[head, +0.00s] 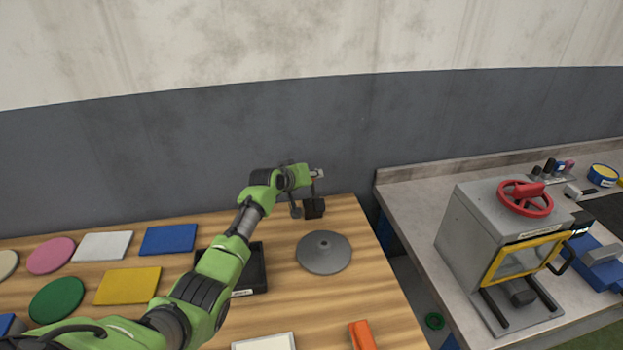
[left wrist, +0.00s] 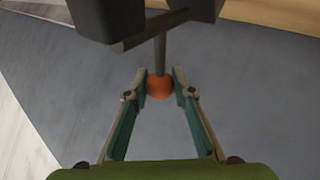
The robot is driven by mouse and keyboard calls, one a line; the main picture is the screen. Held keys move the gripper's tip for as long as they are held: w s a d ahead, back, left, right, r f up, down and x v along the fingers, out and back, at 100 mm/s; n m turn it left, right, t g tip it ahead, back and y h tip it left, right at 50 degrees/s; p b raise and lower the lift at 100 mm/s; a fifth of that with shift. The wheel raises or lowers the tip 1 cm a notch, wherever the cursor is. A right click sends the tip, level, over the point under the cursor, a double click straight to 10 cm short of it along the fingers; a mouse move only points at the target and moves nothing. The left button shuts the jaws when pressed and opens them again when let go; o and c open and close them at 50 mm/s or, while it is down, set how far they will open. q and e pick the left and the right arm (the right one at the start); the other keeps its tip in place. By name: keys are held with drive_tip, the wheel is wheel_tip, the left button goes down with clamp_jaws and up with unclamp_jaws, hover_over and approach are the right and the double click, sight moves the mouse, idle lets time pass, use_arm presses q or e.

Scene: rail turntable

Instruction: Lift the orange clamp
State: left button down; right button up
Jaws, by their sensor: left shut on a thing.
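My left gripper (head: 316,176) is stretched out above the back right corner of the wooden table. In the left wrist view its fingertips (left wrist: 160,88) are closed around the round orange knob (left wrist: 160,87) of the clamp. The knob sits at the end of a thin dark rod (left wrist: 160,55), which runs to dark blocks (left wrist: 105,18). In the head view, a dark block (head: 313,208) shows just below the gripper; the orange knob cannot be made out there. My right gripper is in neither view.
A grey round base (head: 324,253) and a black tray (head: 257,275) stand on the table. Coloured plates (head: 168,239) lie at left. An orange object (head: 361,335) is at the front edge of the picture. A grey machine with a red handwheel (head: 525,197) stands on the right counter.

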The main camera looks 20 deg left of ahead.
use_arm(q)
drive_tip(key=shift+w+a+r, duration=0.15)
drive_tip(key=shift+a+r, duration=0.05)
drive_tip(key=shift+r, duration=0.05)
drive_tip(key=c, duration=1.7)
unclamp_jaws()
drive_tip(key=shift+w+f, duration=0.1)
drive_tip(key=shift+f, duration=0.2)
drive_tip(key=v, duration=1.2)
drive_tip(key=shift+a, duration=0.1)
